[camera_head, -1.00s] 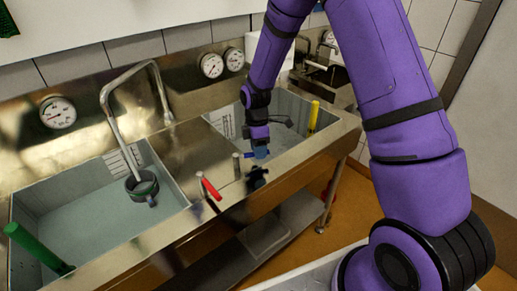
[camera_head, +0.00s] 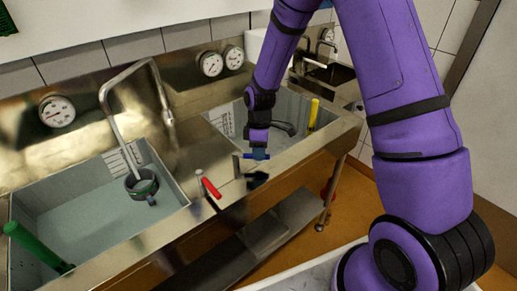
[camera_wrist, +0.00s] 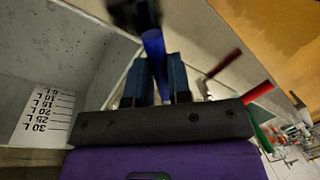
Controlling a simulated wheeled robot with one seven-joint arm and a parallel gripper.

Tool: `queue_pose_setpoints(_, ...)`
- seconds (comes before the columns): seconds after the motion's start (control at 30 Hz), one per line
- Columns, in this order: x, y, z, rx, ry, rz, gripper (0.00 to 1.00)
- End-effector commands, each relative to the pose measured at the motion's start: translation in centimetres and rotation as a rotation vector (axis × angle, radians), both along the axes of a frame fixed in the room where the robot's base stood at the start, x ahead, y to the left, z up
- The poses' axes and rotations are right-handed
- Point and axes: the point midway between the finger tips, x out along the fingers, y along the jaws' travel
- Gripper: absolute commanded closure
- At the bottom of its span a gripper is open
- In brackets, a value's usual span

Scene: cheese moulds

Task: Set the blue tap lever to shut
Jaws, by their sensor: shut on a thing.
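The blue tap lever (camera_head: 247,155) is at the front rim of the right-hand basin in the head view, mostly covered by my gripper (camera_head: 257,155). In the wrist view the blue lever (camera_wrist: 154,45) stands between the two fingers of my gripper (camera_wrist: 157,75), which is shut on it. A dark, blurred part sits at the lever's far end there. The tap body under the lever is hard to make out.
A red lever (camera_head: 211,188) stands to the left on the same front rim; it also shows in the wrist view (camera_wrist: 258,92). A green handle (camera_head: 38,247) and a bent spout (camera_head: 105,95) are at the left basin. A yellow handle (camera_head: 313,113) stands in the right basin.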

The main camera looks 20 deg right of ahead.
Motion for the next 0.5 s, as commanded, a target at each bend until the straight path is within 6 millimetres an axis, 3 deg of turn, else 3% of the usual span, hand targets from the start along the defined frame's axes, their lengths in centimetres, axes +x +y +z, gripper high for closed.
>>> queue_pose_setpoints(0.5, -3.0, 2.2, 0.0, 0.0, 0.0, -0.484, 1.0)
